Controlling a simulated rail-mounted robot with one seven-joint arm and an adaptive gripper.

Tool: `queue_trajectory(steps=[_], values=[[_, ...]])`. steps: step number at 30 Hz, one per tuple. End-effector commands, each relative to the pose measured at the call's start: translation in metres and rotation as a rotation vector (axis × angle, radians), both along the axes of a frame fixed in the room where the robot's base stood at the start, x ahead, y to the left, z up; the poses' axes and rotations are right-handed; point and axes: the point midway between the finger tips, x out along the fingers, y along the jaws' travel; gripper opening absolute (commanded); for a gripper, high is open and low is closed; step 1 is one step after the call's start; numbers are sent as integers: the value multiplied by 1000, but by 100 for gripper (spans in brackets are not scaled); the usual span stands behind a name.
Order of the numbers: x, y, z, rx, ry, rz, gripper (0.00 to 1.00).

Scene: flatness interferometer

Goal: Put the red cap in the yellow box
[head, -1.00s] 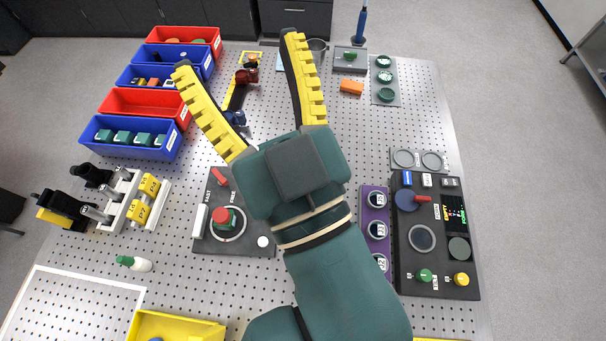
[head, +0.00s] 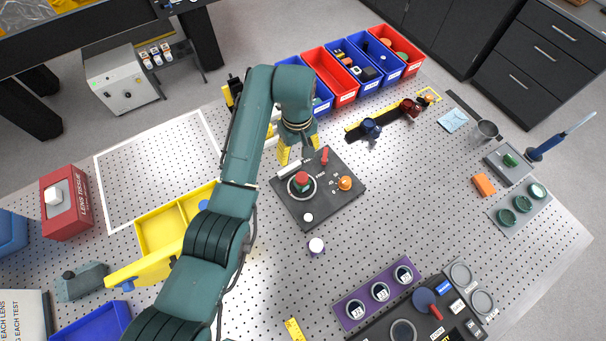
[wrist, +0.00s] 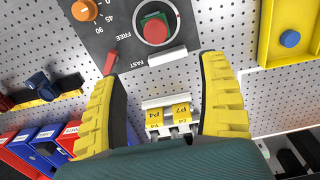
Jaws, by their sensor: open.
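A red cap-like piece (head: 302,178) sits on a green base in a ring on the dark control panel; its red top also shows in the wrist view (wrist: 155,29). My gripper (head: 298,157) points down beside the panel's far left edge, near the white bar. Its yellow fingers are spread, and nothing is between them in the wrist view (wrist: 160,75). The cap is beyond the fingertips there, apart from them. The yellow box (head: 143,236) has compartments and stands left of my arm, partly hidden by it. A blue round piece (head: 203,205) lies in it.
The dark panel (head: 330,207) also carries a red lever (head: 324,156) and an orange knob (head: 345,183). Red and blue bins (head: 345,97) line the back. The pegboard right of the panel is largely clear.

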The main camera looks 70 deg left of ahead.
Motion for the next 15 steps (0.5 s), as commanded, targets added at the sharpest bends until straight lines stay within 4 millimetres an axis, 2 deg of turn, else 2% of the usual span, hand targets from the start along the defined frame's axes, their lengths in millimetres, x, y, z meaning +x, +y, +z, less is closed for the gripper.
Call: queue_trajectory(steps=[3,9,15], values=[[0,-2,-31,-6,4,-3,76],[1,-2,-76,-2,2,-5,76],[2,-2,-98,-1,1,-6,76]])
